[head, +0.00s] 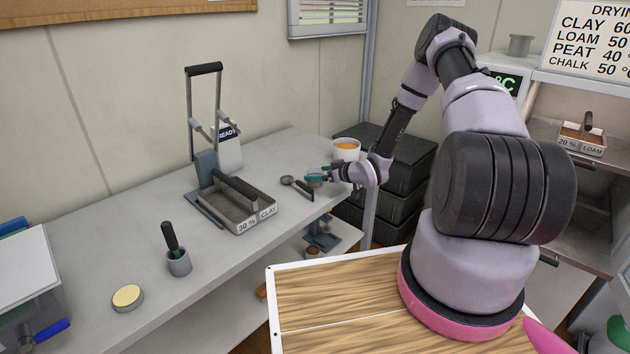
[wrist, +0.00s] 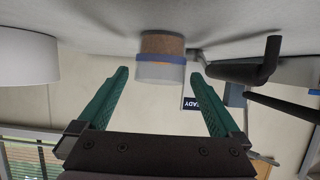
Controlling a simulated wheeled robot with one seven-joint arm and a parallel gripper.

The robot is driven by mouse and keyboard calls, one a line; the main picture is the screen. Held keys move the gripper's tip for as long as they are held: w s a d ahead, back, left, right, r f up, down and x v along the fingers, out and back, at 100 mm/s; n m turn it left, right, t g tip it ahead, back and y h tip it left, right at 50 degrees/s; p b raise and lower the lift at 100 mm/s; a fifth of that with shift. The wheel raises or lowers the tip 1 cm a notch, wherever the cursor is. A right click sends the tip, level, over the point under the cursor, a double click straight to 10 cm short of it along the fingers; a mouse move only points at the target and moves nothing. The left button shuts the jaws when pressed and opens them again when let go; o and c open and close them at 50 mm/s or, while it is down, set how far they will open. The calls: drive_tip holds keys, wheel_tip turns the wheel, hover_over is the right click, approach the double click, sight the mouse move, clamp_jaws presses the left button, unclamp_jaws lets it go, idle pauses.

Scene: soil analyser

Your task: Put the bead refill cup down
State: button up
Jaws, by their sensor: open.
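The bead refill cup (wrist: 161,58) is a small clear cup with brown-orange contents and a blue band. In the wrist view, which is upside down, it stands upright on the grey bench top. My gripper (wrist: 160,85) is open, its green fingers on either side of the cup and apart from it. In the head view my gripper (head: 318,172) is low over the far right end of the bench, and the cup (head: 314,181) is partly hidden by it.
A white pot with orange contents (head: 346,147) stands behind my gripper. A tool holder (head: 179,263) and a round tin (head: 128,298) sit nearer. Bench between them is free.

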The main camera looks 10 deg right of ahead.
drive_tip(key=shift+x, duration=1.1)
drive_tip(key=shift+w, duration=0.1)
clamp_jaws()
